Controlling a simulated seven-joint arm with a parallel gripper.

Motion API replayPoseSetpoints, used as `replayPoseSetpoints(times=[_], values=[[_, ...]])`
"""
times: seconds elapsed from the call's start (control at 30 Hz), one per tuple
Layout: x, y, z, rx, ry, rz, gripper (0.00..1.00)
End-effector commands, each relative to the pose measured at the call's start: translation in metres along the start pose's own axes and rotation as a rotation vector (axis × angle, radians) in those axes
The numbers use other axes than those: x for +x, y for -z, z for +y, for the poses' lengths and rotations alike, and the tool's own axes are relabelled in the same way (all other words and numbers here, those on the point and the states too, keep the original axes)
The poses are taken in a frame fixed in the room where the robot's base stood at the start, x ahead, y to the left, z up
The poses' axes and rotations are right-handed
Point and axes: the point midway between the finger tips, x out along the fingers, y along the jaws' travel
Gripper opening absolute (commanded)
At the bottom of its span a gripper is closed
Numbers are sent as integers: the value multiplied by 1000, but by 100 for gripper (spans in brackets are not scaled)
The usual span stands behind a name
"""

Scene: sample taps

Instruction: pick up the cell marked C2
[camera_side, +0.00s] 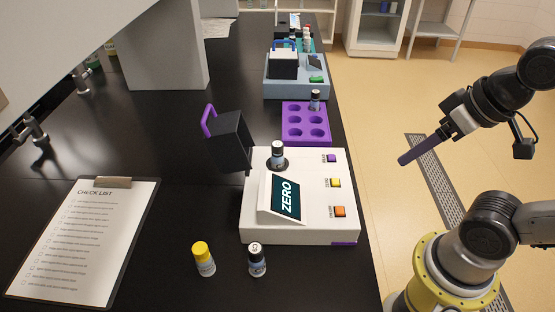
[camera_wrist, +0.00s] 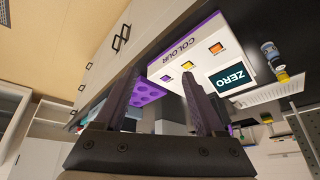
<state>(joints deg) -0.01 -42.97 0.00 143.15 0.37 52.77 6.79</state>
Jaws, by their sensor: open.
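One cell (camera_side: 278,152) stands upright in the well of the white meter (camera_side: 335,200). Another cell (camera_side: 315,98) stands in a back hole of the purple rack (camera_side: 292,137). A third cell (camera_side: 257,262) stands on the bench in front of the meter, beside a yellow-capped bottle (camera_side: 204,260). My gripper (camera_side: 405,159) is open and empty, right of the bench above the floor; its two dark fingers show apart in the wrist view (camera_wrist: 158,76).
The meter's black lid (camera_side: 231,140) with a purple handle stands raised beside the well. Its screen (camera_side: 286,199) reads ZERO. A blue-grey instrument (camera_side: 296,85) is behind the rack. A clipboard checklist (camera_side: 85,240) lies at left.

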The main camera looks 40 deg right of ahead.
Motion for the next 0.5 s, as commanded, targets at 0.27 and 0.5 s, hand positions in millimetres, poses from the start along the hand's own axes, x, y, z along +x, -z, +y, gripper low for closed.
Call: replayPoseSetpoints(times=[0.27,0.5], values=[[-36,60,-33,664,78,-119,72],[-27,145,-70,1192,54,-360,72]])
